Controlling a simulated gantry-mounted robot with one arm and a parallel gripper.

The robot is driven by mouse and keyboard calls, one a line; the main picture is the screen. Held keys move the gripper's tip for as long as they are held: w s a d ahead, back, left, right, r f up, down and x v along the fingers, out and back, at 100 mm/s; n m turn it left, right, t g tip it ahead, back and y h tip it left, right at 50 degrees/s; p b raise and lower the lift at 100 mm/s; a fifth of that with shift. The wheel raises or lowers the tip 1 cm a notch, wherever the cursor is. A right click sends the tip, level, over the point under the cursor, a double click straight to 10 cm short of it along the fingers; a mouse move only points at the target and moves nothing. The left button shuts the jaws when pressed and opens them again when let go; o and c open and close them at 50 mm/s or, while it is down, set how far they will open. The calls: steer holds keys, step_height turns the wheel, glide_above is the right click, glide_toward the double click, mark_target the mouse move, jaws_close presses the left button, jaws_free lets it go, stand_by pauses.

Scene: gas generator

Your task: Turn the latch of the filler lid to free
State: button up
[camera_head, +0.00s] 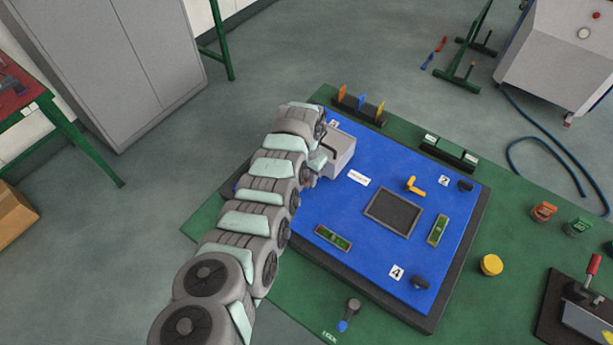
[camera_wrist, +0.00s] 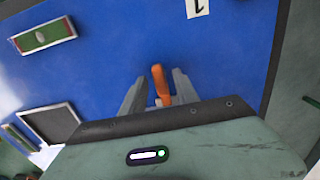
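An orange lever (camera_wrist: 160,86) stands up from the blue panel in the wrist view. It sits between the two fingers of my gripper (camera_wrist: 160,77), with narrow blue gaps seen beside it, so the fingers look open around it. I cannot tell whether either finger touches it. In the head view my arm reaches over the left part of the blue panel (camera_head: 315,270), and it hides the lever and my fingertips. A yellow crank-shaped handle (camera_head: 415,187) stands on the panel's right half, apart from my gripper.
The panel carries a dark square window (camera_head: 392,213), green gauges (camera_head: 333,238) and dark knobs (camera_head: 421,282) by number labels. A numbered label (camera_wrist: 196,8) lies beyond my fingers. On the green table stand a yellow button (camera_head: 491,265) and a red-handled clamp (camera_head: 592,270).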

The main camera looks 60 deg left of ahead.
steer(key=shift+c, duration=0.2)
jaws_close()
stand_by(0.4)
